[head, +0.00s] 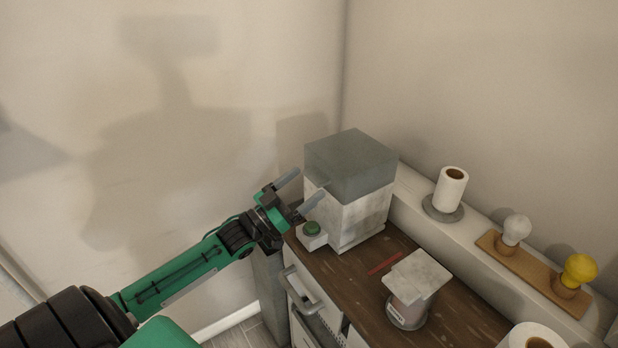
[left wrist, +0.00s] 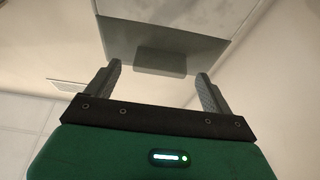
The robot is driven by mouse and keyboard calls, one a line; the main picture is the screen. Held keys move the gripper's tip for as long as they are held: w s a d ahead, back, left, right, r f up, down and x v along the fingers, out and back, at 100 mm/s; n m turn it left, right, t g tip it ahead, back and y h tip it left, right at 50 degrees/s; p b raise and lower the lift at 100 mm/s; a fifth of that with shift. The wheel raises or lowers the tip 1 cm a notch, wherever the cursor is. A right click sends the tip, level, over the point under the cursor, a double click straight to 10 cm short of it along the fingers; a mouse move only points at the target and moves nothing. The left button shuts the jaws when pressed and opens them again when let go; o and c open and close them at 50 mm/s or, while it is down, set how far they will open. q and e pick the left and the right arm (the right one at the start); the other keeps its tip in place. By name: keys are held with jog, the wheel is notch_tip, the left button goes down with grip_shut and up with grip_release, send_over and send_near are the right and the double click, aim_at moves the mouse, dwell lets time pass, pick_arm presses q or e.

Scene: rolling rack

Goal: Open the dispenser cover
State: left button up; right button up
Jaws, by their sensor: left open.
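The dispenser is a white box (head: 358,220) on the brown cabinet top, with a green button (head: 312,229) low on a small block at its front left. Its grey cover (head: 350,165) sits flat on top, looking shut. My left gripper (head: 311,181) is open and empty at the dispenser's left side, its fingers pointing at the cover. In the left wrist view the grey cover (left wrist: 118,42) shows beyond and between the open fingers (left wrist: 158,72), with a darker rectangular patch (left wrist: 160,62) on it. I cannot tell if the fingers touch it. My right gripper is not in view.
A pink-and-white container (head: 410,300) with a square white top stands front right of the dispenser. A paper roll (head: 451,188) and white and yellow bulbs (head: 579,270) on a wooden strip stand on the back ledge. A wall (head: 480,90) is close behind.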

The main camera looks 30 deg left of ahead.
pick_arm(q)
jog(key=shift+x, duration=1.15)
